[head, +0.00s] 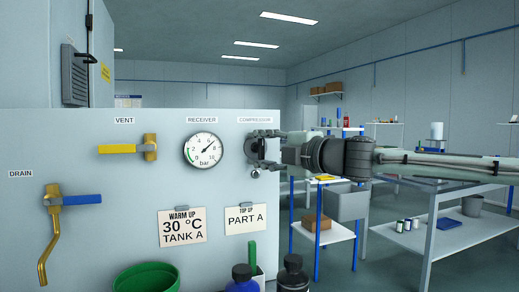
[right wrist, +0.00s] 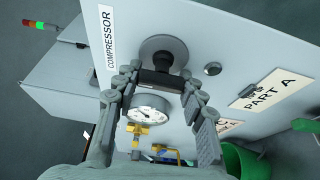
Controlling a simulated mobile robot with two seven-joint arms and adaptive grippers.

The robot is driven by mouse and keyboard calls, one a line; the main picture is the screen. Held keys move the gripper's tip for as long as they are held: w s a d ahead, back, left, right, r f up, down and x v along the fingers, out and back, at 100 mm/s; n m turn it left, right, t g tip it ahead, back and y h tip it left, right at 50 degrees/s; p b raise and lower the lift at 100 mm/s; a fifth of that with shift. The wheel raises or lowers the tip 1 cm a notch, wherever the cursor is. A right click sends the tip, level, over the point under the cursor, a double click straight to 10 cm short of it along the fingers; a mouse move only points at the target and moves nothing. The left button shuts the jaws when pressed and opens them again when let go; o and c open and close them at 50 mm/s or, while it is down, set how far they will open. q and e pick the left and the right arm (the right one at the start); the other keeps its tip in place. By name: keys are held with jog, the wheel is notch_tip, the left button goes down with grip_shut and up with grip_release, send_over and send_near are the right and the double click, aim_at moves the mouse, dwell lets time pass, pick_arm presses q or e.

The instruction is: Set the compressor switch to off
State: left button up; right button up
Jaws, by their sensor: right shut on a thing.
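The compressor switch shows in the right wrist view as a dark round rotary knob (right wrist: 163,52) with a bar grip, on the pale panel (right wrist: 205,30) beside the COMPRESSOR label (right wrist: 107,38). My right gripper (right wrist: 160,88) is shut on the bar grip, one finger on each side. In the head view my right gripper (head: 258,148) is at the panel's right edge, under the COMPRESSOR label (head: 255,119), and hides most of the switch. I cannot read which position the switch points to. My left gripper is not in view.
A round pressure gauge (head: 203,150), a yellow vent valve (head: 130,149) and a blue-handled drain valve (head: 72,200) are left of the switch. A small round fitting (head: 255,173) sits below it. Paper signs (head: 183,227) hang lower. A green bucket (head: 147,278) and bottles (head: 292,274) stand in front.

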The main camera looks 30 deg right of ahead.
jog(key=o, duration=1.2)
jog(key=shift+s+d+r, duration=0.1)
jog(key=shift+s+r, duration=0.05)
jog(key=shift+s, duration=0.6)
jog(key=s, duration=0.3)
jog(key=s+d, duration=0.1)
jog(key=s, duration=0.6)
jog(key=shift+s+d, duration=0.2)
jog(key=shift+d, duration=0.15)
